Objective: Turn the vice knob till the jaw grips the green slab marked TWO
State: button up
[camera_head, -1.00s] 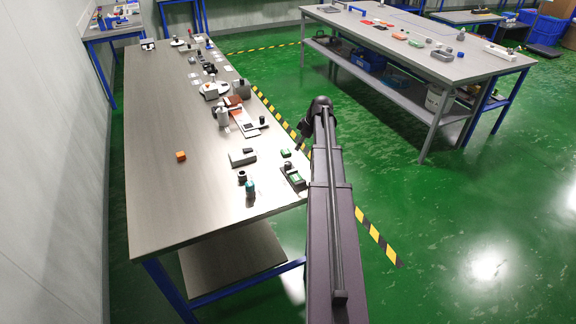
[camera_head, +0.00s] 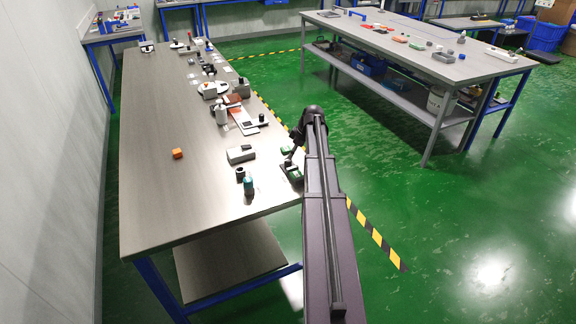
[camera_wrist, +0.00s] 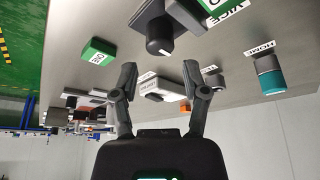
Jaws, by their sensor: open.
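The vice (camera_head: 291,175) stands near the right edge of the long table, with green in it. In the wrist view, which is upside down, its VICE label (camera_wrist: 226,17) and part of a green slab (camera_wrist: 213,4) show at the top. The dark round knob (camera_wrist: 159,36) points toward my gripper (camera_wrist: 158,82). My gripper is open and empty, its fingers apart and short of the knob. Another green slab (camera_wrist: 98,52) with a small white label lies loose beside the vice. I cannot read either slab's marking for sure.
A grey box (camera_head: 241,154), a black cylinder (camera_head: 240,174) and a teal-topped cylinder (camera_head: 249,186) stand close to the vice. An orange block (camera_head: 177,153) lies farther left, on mostly bare tabletop. More items line the table's far right side.

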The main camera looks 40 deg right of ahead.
aim_at(288, 160)
jog(key=shift+b+x, duration=2.2)
jog(key=shift+x, duration=0.5)
grip_shut()
